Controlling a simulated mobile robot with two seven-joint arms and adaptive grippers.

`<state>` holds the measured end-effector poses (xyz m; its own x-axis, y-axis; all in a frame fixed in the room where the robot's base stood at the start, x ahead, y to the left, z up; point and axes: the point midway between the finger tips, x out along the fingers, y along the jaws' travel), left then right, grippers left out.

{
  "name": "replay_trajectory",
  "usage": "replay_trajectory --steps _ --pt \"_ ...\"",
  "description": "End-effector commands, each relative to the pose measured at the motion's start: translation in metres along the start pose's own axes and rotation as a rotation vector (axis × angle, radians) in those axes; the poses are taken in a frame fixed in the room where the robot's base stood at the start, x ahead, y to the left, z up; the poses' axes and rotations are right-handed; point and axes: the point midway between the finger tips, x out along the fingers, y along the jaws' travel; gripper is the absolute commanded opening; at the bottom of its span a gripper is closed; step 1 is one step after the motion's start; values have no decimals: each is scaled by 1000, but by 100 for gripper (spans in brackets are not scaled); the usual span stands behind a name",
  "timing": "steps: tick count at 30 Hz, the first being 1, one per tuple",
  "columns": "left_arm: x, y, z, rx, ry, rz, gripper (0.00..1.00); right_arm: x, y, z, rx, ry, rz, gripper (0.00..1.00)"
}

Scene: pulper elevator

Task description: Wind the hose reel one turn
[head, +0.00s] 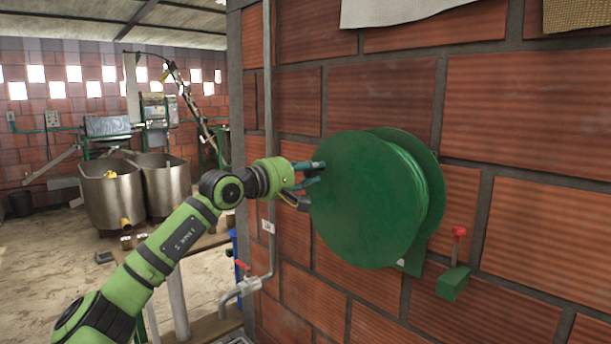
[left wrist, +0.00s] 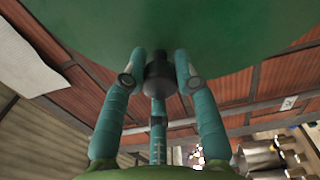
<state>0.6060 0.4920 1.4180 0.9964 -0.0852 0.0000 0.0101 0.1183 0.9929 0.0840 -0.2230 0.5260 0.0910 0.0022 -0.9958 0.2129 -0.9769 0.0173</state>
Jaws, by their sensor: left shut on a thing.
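The hose reel (head: 368,200) is a large green drum with two round flanges, mounted on the brick wall right of centre in the head view. Its green front disc fills the top of the left wrist view (left wrist: 190,30). My left gripper (head: 312,172) is at the disc's left edge. In the left wrist view its teal fingers (left wrist: 160,80) are closed around a dark cylindrical handle (left wrist: 160,72) that sticks out from the disc. The handle is mostly hidden by the fingers in the head view. My right gripper is in neither view.
A green bracket with a red knob (head: 458,235) juts from the wall right of the reel. A pipe and tap with a red lever (head: 243,268) are below left. Metal tanks (head: 112,190) stand in the room behind. A pale cloth (head: 400,10) hangs above.

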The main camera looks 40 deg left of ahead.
Motion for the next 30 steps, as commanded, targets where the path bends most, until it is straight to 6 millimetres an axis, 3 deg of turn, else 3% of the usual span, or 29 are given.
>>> replay_trajectory --steps 13,30 --pt "0 32 38 428 -2 4 0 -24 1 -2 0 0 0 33" --pt "0 41 86 887 -3 2 0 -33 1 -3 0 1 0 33"
